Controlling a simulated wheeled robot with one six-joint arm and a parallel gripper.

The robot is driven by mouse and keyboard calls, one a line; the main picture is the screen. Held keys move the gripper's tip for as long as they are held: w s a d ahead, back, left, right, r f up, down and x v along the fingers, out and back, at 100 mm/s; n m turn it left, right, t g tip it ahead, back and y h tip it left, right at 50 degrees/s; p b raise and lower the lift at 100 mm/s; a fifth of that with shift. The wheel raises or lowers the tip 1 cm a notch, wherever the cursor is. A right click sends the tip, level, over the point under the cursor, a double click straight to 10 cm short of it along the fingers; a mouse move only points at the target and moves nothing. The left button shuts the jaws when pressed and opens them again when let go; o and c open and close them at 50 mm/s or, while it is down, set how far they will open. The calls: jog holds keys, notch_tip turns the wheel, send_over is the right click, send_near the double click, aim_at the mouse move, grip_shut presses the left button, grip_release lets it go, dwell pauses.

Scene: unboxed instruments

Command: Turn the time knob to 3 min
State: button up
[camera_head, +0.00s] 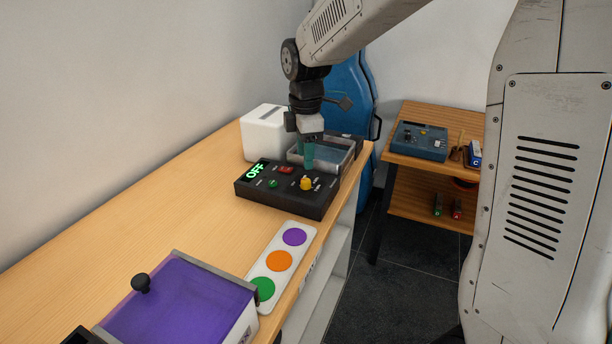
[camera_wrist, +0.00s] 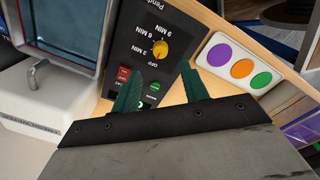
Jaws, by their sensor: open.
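The time knob is a yellow dial (camera_head: 306,183) on the right part of a black control box (camera_head: 285,203) on the wooden bench. In the wrist view the yellow knob (camera_wrist: 160,49) is upside down, with OFF, 3 MIN, 6 MIN and 9 MIN printed around it; its exact setting is hard to read. The box's green display reads OFF in the head view. A red switch (camera_head: 286,170) and a green button (camera_head: 273,184) are also on the panel. My gripper (camera_head: 308,165) points down above the panel, its green fingers (camera_wrist: 162,88) apart and empty. The knob lies beyond the fingertips.
A white box (camera_head: 263,133) and a clear-walled tank (camera_head: 349,152) stand behind the panel. A strip with purple, orange and green discs (camera_head: 266,247) and a purple-lidded box (camera_head: 184,303) lie in front. Bare bench (camera_head: 140,225) is at left.

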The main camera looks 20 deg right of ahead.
aim_at(306, 181)
notch_tip(306, 181, down, 7)
jog(key=shift+w+d+f, duration=0.1)
dwell(0.3)
grip_shut()
